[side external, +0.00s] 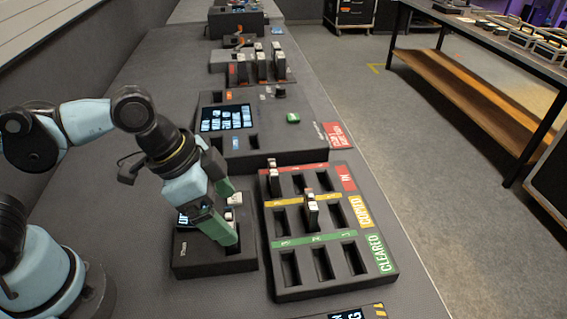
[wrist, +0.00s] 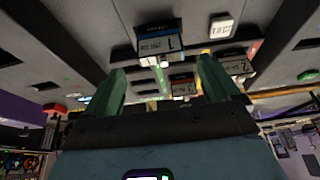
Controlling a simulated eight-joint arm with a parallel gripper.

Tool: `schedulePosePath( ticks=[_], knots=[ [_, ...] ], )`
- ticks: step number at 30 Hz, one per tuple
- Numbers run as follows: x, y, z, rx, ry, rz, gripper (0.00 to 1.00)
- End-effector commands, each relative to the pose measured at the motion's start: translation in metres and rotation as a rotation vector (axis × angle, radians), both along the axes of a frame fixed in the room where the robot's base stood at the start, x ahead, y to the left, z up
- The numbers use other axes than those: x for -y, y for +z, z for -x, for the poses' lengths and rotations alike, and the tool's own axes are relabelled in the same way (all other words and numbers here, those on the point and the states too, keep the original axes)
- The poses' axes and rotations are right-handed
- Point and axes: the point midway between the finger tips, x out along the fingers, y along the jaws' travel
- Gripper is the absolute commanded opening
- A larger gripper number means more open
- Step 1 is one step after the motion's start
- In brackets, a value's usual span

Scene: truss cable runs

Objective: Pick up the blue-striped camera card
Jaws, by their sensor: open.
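A dark card with a blue edge and a white label marked 1 (wrist: 158,42) shows in the wrist view, just beyond and between my fingertips. My gripper (wrist: 161,66) is open, with its two green fingers apart and nothing between them. In the side view my gripper (side external: 233,218) is low over a small black reader box (side external: 215,262). A pale card top (side external: 235,199) shows beside the fingers there; its stripe cannot be made out. Other labelled cards, one marked 7 (wrist: 236,67) and one with a reddish edge (wrist: 183,87), lie farther off in the wrist view.
A console with a screen (side external: 226,117) sits behind. More cards stand in a farther rack (side external: 262,68).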

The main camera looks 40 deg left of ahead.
Motion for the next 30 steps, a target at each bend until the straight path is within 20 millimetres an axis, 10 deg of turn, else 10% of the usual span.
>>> schedulePosePath(
  ticks=[30],
  knots=[
    [0.008,-0.05,-0.012,0.001,0.002,-0.001,0.89]
  ],
)
